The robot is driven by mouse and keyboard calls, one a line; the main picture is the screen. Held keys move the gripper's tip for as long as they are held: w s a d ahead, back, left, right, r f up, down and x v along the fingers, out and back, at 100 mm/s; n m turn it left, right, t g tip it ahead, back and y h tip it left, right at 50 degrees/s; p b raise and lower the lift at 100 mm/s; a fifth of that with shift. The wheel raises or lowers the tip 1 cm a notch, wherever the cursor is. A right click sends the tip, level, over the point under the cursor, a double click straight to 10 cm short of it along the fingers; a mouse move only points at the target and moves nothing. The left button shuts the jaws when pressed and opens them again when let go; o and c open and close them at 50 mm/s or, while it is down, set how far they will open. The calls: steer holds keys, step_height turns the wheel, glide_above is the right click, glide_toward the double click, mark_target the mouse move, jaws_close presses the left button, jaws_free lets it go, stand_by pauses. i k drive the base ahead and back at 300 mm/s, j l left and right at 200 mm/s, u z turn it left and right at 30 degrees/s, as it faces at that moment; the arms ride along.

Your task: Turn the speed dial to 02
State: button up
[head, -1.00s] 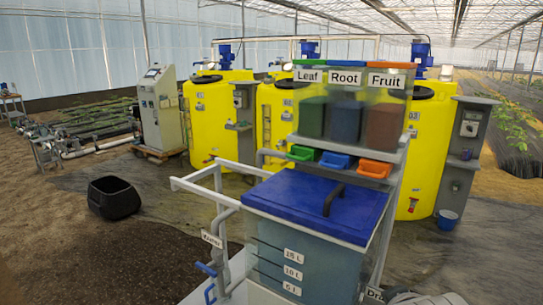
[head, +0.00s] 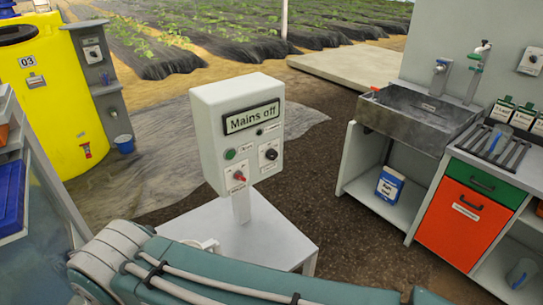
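A pale control box (head: 238,135) stands on a post over a grey-white stand in the middle of the head view. Its display (head: 252,117) reads "Mains off". Below the display are a green button (head: 230,154), a red knob (head: 238,176) and a black rotary knob (head: 269,154) on a white plate. The small print by these controls is too small to read, so I cannot tell which is the speed dial or where it points. My arm crosses the bottom of the view in front of the stand. My gripper is out of view.
At right are a sink (head: 415,115) and an orange-fronted cabinet (head: 455,215). Dark ground lies free between stand and sink.

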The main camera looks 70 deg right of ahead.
mark_target(273, 155)
steer(key=z, duration=2.3)
steer(key=i+l, duration=0.1)
steer(key=l, duration=0.25)
steer(key=i+l+u, duration=0.1)
steer(key=l, duration=0.25)
steer(key=i+l, duration=0.15)
steer(key=l, duration=0.25)
steer(key=j+u, duration=0.05)
